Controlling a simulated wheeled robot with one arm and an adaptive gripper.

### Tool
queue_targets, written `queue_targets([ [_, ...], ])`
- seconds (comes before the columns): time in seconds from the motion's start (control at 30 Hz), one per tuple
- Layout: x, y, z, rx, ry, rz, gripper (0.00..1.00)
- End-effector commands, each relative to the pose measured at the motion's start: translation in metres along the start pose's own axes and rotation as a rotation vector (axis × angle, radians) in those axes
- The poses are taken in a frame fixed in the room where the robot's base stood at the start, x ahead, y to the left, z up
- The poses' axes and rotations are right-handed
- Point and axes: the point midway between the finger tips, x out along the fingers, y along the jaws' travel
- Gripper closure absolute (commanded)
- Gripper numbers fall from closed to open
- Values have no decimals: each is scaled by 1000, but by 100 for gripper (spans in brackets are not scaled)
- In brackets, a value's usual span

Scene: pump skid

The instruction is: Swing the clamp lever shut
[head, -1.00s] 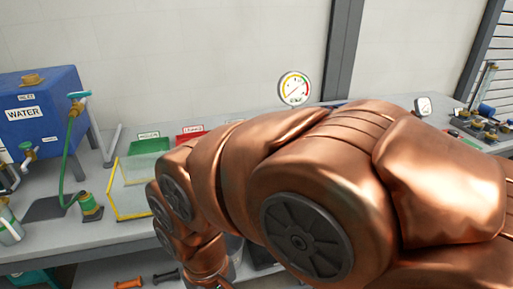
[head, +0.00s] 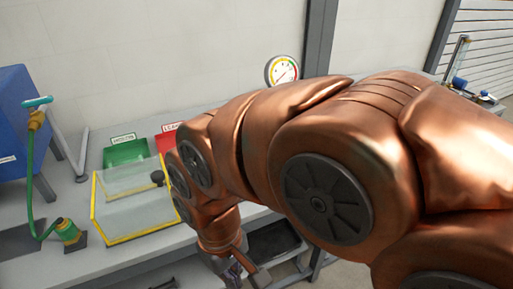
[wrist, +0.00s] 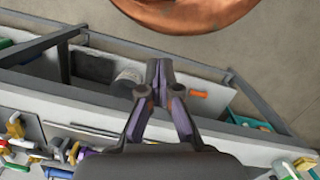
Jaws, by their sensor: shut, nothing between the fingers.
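I cannot make out the clamp lever in either view; my copper arm covers much of the bench in the head view. My gripper (wrist: 159,72) is shut and empty in the wrist view, its two fingertips together. It hangs over the bench's front edge and the lower shelf, apart from anything. In the head view the gripper (head: 240,274) shows only partly, at the bottom edge below my arm.
A blue tank (head: 14,125) and green hose (head: 33,185) stand left. A gauge (head: 282,70) is behind my arm. Several fittings (wrist: 62,148) line the bench.

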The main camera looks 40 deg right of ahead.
Motion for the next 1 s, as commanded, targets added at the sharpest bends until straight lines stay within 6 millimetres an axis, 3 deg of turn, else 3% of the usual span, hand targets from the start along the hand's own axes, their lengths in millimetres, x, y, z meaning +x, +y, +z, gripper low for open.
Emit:
queue_targets([
  [0.17, -21, 10, -41, 4, 47, -16, 100],
  [0.27, -36, 25, -78, 12, 92, -30, 100],
  [0.47, -63, 70, -153, 46, 191, -50, 100],
  [0.7, -86, 156, -229, 124, 314, -52, 100],
  [0.9, -91, 252, -269, 217, 402, -29, 100],
  [1.0, -90, 297, -278, 263, 437, -10, 100],
])
